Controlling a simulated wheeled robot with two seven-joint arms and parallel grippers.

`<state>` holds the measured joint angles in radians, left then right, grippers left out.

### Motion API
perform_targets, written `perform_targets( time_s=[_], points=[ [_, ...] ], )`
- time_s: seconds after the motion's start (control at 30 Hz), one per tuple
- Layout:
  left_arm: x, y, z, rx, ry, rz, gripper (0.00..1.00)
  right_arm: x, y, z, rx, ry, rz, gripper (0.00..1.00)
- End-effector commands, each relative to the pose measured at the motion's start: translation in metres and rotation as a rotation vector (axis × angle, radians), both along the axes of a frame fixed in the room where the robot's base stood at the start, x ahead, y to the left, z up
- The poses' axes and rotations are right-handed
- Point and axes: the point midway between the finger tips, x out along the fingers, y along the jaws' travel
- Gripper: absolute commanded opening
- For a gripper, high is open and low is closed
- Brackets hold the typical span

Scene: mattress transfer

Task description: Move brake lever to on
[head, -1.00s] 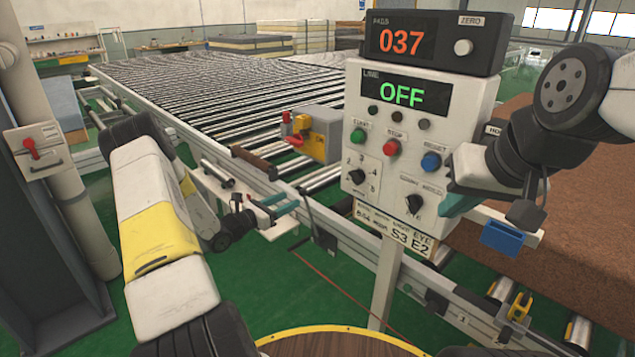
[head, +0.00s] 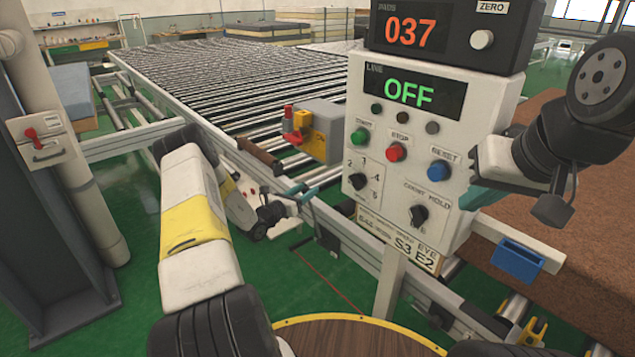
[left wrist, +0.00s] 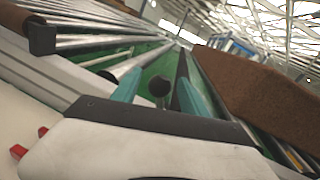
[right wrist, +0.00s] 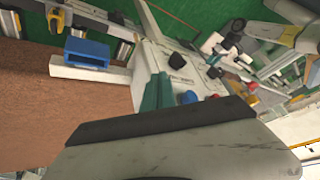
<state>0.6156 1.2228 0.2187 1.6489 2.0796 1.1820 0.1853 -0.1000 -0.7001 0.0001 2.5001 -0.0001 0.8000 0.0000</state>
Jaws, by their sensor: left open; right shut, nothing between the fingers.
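No label in view names the brake lever. A dark round knob on a thin stem (left wrist: 160,87) shows in the left wrist view between my left gripper's teal fingers (left wrist: 157,78); contact cannot be told. In the head view my left gripper (head: 302,193) is open at the near edge of the roller conveyor. A red lever (head: 33,138) is on a white box on the left column. Another red handle (head: 289,119) stands by a grey and yellow box (head: 318,130) on the conveyor. My right gripper (right wrist: 158,93) is shut and empty beside the control panel.
The control panel (head: 395,160) reads OFF and 037, with start, stop and reset buttons and dark knobs. A blue holder (head: 518,260) sits on a white bar at right. A brown mattress-like slab (head: 590,210) lies behind it. Green floor is open at lower left.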

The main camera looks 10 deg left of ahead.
Motion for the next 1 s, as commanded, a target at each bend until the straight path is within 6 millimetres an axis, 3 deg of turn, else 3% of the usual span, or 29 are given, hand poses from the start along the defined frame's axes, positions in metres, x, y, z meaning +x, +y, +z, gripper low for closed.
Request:
perform_targets(
  time_s=[0.33, 0.6, 1.0],
  points=[
    [0.0052, -0.0021, 0.0, -0.001, 0.001, 0.001, 0.52, 0.0, 0.0, 0.0, 0.0, 0.0, 0.0, 0.0],
    [0.0051, -0.002, 0.0001, 0.0, 0.0, 0.001, 0.0, 0.0, 0.0, 0.0, 0.0, 0.0, 0.0, 0.0],
    [0.0049, -0.0018, 0.0002, 0.0, 0.0, 0.001, 0.0, 0.0, 0.0, 0.0, 0.0, 0.0, 0.0, 0.0]
  ],
)
